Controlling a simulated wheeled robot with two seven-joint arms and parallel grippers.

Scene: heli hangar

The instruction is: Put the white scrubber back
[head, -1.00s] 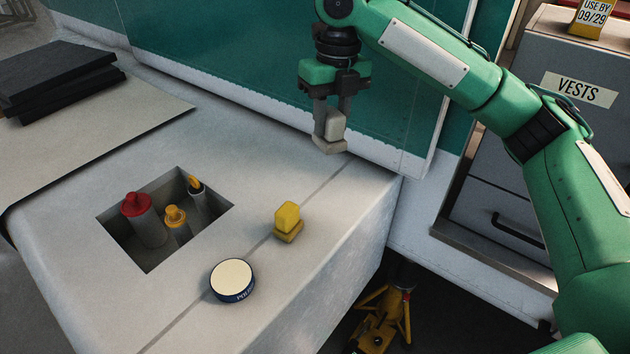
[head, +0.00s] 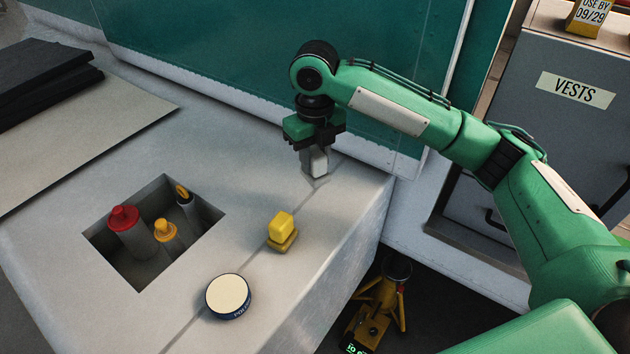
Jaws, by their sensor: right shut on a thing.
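The white scrubber (head: 316,168) is in my right gripper (head: 314,158), over the far right part of the light grey worktop (head: 215,130). The fingers cover part of it. It is upright and low, at or just above the surface; I cannot tell if it touches. A yellow scrubber (head: 282,230) of similar shape stands on the dark line nearer to me, apart from the gripper. My left gripper is out of view.
A round tin with a cream top (head: 228,295) sits nearer on the line. A recess (head: 150,262) to the left holds several bottles, one red-capped (head: 124,217). A green wall (head: 230,50) rises behind. The worktop's right edge drops to the floor.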

